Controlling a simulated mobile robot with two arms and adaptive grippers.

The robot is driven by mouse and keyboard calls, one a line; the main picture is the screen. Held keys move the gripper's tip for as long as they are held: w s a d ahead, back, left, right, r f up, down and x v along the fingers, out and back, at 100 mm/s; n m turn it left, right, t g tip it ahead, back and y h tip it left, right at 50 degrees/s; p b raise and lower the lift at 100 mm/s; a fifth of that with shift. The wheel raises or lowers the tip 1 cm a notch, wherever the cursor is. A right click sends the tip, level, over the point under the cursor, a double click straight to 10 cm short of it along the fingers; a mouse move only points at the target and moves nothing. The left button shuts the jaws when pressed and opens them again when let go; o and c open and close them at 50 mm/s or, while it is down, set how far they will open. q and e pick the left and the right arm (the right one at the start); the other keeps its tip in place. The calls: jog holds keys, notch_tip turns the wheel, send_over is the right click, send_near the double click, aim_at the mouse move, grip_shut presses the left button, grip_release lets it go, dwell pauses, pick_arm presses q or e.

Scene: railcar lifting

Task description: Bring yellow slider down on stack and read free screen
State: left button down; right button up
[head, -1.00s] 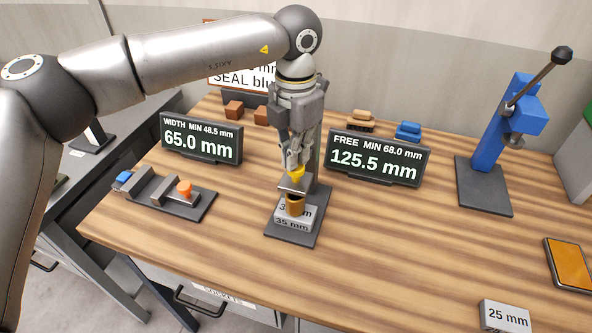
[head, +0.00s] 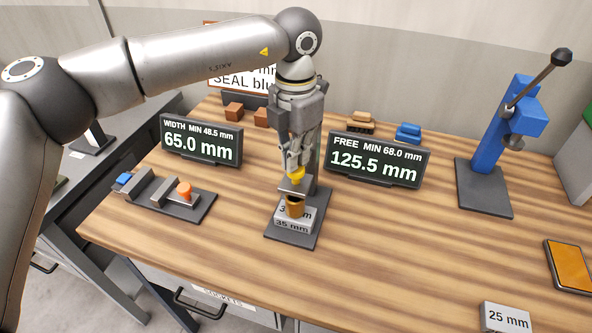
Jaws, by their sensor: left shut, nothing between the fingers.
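The yellow slider knob (head: 297,174) sits on a grey slider arm (head: 292,187) of the upright gauge. My left gripper (head: 294,166) is shut, pointing down with its fingertips at the top of the yellow knob. Below the slider arm, a brown block (head: 295,207) stands on grey blocks (head: 291,225), the lower one marked 35 mm, on the gauge's dark base. Whether the slider arm touches the brown block is hard to tell. The free screen (head: 376,160) reads 125.5 mm, with MIN 68.0 mm. My right gripper is not in view.
The width screen (head: 202,139) reads 65.0 mm beside a width gauge (head: 168,196) on the left. A blue lever press (head: 495,140) stands at the right. A 25 mm block (head: 505,317) lies at the front right. The table between is clear.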

aim_at(296, 173)
pick_arm(q)
jog(key=shift+f, duration=0.1)
jog(key=shift+f+b, duration=1.85)
jog(key=shift+f, duration=0.4)
jog(key=shift+r, duration=0.1)
jog(key=shift+s, duration=0.1)
jog(key=shift+r+p, duration=0.85)
jog(key=shift+r, duration=0.9)
jog(key=shift+r+p, duration=1.9)
jog(key=shift+r, duration=1.45)
